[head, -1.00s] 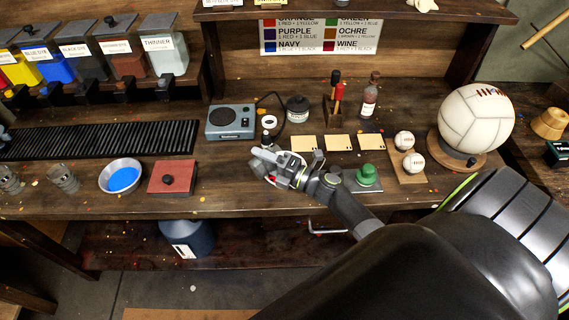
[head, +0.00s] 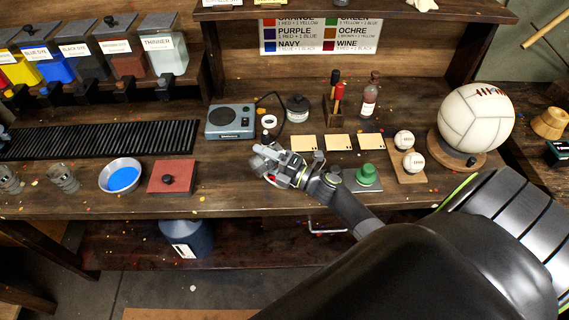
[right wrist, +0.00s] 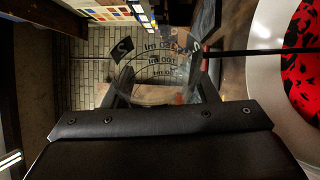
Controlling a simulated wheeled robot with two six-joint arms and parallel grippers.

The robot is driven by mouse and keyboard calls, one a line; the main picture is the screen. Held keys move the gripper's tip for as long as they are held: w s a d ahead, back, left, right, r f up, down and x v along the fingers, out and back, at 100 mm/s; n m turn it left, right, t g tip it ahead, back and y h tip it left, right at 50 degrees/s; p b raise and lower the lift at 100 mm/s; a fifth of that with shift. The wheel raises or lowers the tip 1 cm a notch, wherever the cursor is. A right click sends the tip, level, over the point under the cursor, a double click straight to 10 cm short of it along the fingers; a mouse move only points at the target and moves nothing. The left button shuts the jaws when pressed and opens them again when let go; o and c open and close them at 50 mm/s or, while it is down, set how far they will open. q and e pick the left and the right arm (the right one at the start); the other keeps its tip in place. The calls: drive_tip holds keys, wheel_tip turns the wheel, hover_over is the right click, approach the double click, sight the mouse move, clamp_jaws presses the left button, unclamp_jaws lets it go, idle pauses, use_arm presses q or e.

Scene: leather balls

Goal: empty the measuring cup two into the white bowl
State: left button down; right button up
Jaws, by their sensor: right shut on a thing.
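My right gripper (head: 272,160) is shut on the clear measuring cup two, above the front part of the bench. The cup (right wrist: 160,68) shows between the fingers in the right wrist view, with a 2 and ml marks that look upside down there. Its contents are hard to make out. A white bowl (right wrist: 228,75) with red inside is at the right edge of that view. In the head view only a bit of red shows below the gripper; the arm hides the rest. My left gripper is not in view.
A bowl of blue (head: 122,177), a red box (head: 172,177) and two clear cups (head: 63,178) stand to the left. A green-topped item (head: 366,174) is close to the right of the arm.

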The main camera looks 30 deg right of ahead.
drive_tip(key=shift+d+r+m, duration=0.2)
drive_tip(key=shift+r+m, duration=0.05)
drive_tip(key=shift+m, duration=0.35)
idle(0.5)
